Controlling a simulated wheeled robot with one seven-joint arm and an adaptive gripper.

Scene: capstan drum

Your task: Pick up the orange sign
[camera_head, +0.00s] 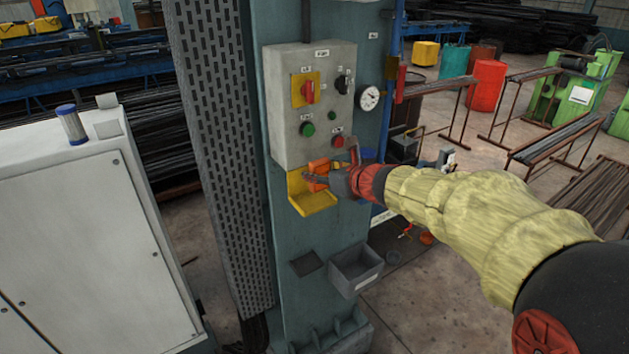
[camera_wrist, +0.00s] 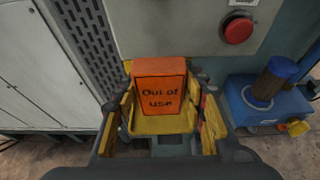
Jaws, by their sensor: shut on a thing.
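The orange sign (camera_wrist: 160,98) is a small block that reads "Out of use" in the wrist view. It stands upright between the fingers of my gripper (camera_wrist: 163,110), which is shut on it. In the head view the sign (camera_head: 319,166) shows as a small orange patch, partly hidden by my gripper (camera_head: 330,170). It is at the yellow holder (camera_head: 313,202) under the grey control box. The holder's yellow floor (camera_wrist: 160,126) shows below the sign in the wrist view. I cannot tell whether the sign still touches it.
The grey control box (camera_head: 284,140) with knobs and buttons is just above; its red button (camera_wrist: 237,27) is close. A perforated panel (camera_head: 222,130) stands left. A grey bin (camera_head: 352,281) sits below on the column. A blue box (camera_wrist: 265,103) is to the right.

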